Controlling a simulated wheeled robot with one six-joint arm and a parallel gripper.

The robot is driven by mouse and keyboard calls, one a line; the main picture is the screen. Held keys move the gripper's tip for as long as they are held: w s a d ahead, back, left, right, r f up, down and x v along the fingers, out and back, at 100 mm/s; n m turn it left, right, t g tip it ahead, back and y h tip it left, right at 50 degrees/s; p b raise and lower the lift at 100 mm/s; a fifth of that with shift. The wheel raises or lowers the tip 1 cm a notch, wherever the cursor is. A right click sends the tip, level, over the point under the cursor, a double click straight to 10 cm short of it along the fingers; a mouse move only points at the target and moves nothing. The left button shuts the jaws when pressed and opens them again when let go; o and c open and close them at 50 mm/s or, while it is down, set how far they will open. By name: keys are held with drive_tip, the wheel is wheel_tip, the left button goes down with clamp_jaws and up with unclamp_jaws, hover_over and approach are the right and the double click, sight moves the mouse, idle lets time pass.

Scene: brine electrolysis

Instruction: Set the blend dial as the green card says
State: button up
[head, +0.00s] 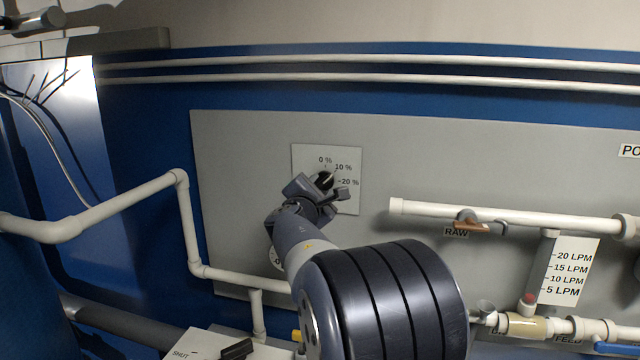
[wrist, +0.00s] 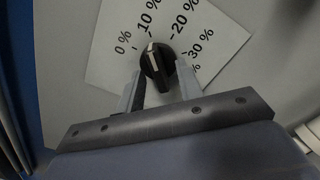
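The blend dial is a black knob (wrist: 158,66) with a white pointer line, on a white scale plate (wrist: 105,62) marked 0 %, 10 %, 20 % and 30 %. In the wrist view the pointer aims at about the 10 % mark. The dial also shows in the head view (head: 325,181), partly covered by my gripper (head: 323,192). In the wrist view my gripper (wrist: 161,78) is open, its two fingers to the lower left and lower right of the knob. Whether either finger touches the knob is not clear. No green card is in view.
A grey panel (head: 232,150) carries the dial. White pipes (head: 182,215) run left of and below it. Right are a pipe with a RAW valve (head: 468,218), a flow scale plate (head: 569,270) and a blue handle (head: 615,349). A SHUT-labelled box (head: 190,342) is at lower left.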

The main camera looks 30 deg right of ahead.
drive_tip(key=shift+w+d, duration=0.35)
drive_tip(key=shift+s+r, duration=0.1)
drive_tip(key=shift+c, duration=0.2)
clamp_jaws()
